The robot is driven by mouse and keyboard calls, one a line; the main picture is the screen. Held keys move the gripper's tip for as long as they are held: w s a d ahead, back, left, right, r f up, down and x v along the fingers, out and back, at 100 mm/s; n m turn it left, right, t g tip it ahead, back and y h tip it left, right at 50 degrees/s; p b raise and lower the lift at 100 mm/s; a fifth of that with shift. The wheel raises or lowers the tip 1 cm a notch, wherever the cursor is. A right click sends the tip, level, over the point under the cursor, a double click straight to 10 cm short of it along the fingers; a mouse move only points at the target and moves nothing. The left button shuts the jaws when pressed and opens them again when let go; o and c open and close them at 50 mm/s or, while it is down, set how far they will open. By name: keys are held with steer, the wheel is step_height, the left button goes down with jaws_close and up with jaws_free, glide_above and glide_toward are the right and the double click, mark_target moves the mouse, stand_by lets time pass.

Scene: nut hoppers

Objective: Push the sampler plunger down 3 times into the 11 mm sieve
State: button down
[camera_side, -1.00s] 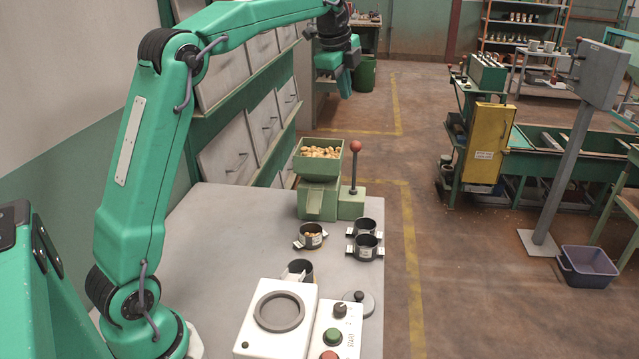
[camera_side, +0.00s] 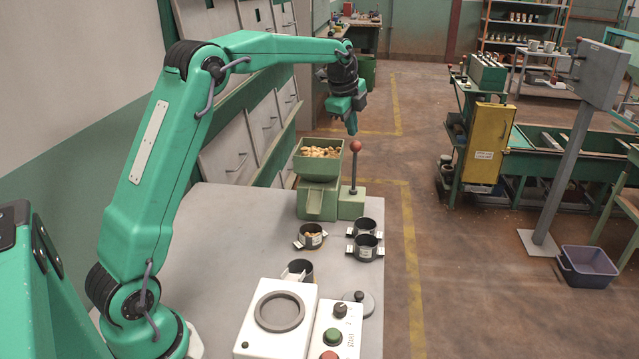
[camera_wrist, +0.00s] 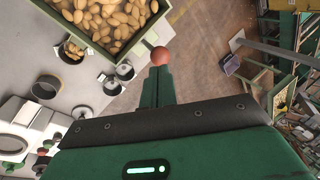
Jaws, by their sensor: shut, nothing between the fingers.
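The sampler is a green hopper (camera_side: 314,169) full of nuts on a green base (camera_side: 315,203), at the table's far end. Its plunger is an upright rod with a red ball knob (camera_side: 356,147), standing raised beside the hopper. My gripper (camera_side: 352,130) points down, shut and empty, just above the knob. In the wrist view the knob (camera_wrist: 160,55) shows right at the tips of my gripper (camera_wrist: 157,75); I cannot tell if they touch. A dark sieve cup (camera_side: 311,237) with some nuts sits in front of the base. The sieve labels are too small to read.
Two more dark cups (camera_side: 367,227) (camera_side: 365,247) stand at the table's right edge, and another (camera_side: 299,271) nearer. A white machine with a round ring (camera_side: 279,312) and a button box (camera_side: 333,336) fill the table's front. The left middle of the table is clear.

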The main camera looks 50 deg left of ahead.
mark_target(353, 149)
steer(key=shift+x, duration=1.45)
steer(key=shift+f, duration=0.1)
steer(key=shift+f, duration=1.9)
steer(key=v, duration=1.4)
steer(key=shift+r, duration=0.45)
steer(key=shift+d, duration=0.1)
